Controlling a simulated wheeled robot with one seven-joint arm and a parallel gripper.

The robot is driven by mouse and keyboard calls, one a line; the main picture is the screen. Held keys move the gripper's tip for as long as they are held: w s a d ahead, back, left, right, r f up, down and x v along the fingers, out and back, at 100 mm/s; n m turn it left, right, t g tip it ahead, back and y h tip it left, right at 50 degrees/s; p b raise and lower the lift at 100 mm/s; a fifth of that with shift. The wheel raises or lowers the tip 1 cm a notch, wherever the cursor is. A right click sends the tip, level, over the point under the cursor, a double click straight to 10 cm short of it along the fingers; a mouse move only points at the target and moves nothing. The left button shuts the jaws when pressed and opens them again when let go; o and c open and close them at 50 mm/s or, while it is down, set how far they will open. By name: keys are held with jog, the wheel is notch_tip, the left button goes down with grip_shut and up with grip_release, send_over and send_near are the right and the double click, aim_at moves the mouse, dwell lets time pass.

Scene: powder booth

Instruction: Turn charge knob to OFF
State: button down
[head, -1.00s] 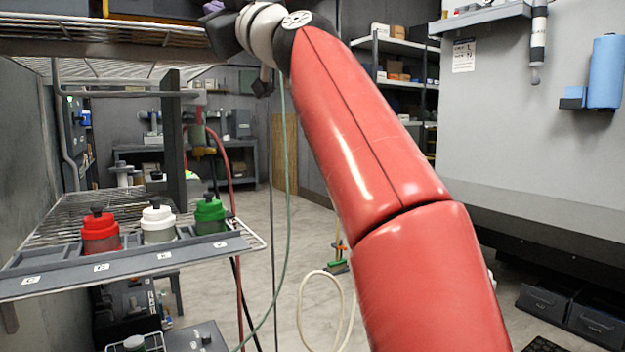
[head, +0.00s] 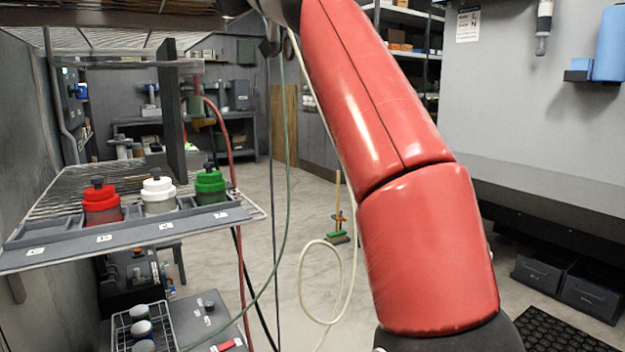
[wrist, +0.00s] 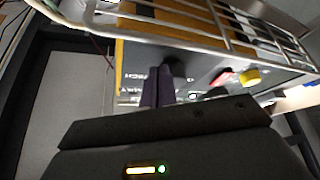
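A grey control box (head: 215,325) stands low in the head view, with a small black knob (head: 208,306) and a red part (head: 227,345) on top. In the wrist view a dark panel (wrist: 210,66) carries a black round knob (wrist: 177,66), a red part (wrist: 223,77) and a yellow knob (wrist: 250,77). I cannot read which knob is the charge knob or where it points. My gripper (wrist: 158,84) shows in the wrist view as two dark fingers close together, apparently shut with nothing between them. The fingertips appear near the black knob; contact cannot be told. The gripper is outside the head view.
A wire rack (wrist: 200,35) crosses the wrist view close by. In the head view, a shelf (head: 130,233) holds red, white and green capped pots. A small wire basket (head: 122,322) with jars stands beside the box. Hoses (head: 287,180) hang at the middle.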

jog(key=s+d+b, duration=0.3)
jog(key=s, duration=0.2)
jog(key=shift+d+f, duration=0.3)
dwell(0.4)
jog(key=shift+w, duration=0.1)
